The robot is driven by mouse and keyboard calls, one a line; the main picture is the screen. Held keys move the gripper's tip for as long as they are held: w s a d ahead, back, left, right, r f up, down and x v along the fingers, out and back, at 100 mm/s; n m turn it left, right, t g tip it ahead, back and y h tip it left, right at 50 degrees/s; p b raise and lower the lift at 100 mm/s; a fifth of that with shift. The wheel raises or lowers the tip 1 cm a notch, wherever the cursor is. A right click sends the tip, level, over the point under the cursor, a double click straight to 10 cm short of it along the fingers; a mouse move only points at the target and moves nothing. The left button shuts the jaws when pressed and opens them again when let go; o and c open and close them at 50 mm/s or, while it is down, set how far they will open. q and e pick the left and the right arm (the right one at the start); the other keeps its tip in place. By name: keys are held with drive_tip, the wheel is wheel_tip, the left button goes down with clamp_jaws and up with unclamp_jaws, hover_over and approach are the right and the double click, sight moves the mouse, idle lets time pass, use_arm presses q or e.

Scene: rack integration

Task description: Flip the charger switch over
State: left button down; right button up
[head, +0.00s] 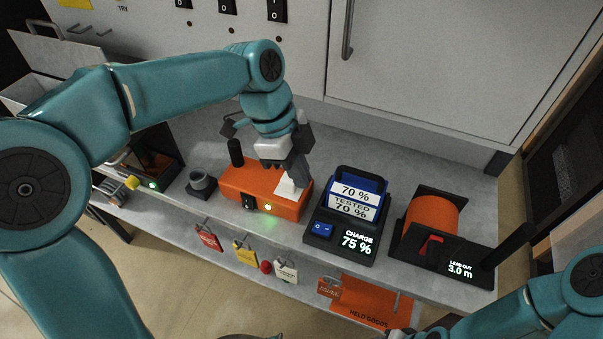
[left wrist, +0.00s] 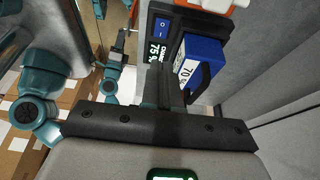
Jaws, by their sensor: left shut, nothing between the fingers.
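The charger (head: 341,248) is a dark unit on the grey bench, with a lit display reading "CHARGE 75 %". A blue battery (head: 357,196) marked 70 % sits in it. Its blue rocker switch (head: 322,229) is left of the display; the switch also shows in the left wrist view (left wrist: 162,28). My left gripper (head: 297,176) is shut and empty, pointing down above the orange box, left of the charger and apart from the switch in the head view. My right gripper (left wrist: 122,42) shows small in the left wrist view; its jaws are unclear.
The orange box (head: 262,195) with a lit green lamp stands left of the charger. A reel unit (head: 432,212) with a red switch stands to the right. A dark cup (head: 201,184) is further left. Tags hang on the bench front. A grey cabinet (head: 430,70) stands behind.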

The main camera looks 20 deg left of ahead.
use_arm(q)
drive_tip(key=shift+w+d+r+b, duration=0.1)
drive_tip(key=shift+d+r+b, duration=0.05)
drive_tip(key=shift+d+b, duration=0.7)
approach(329, 230)
drive_tip(key=x, duration=0.6)
drive_tip(key=shift+d+f, duration=0.15)
drive_tip(key=shift+f, duration=0.15)
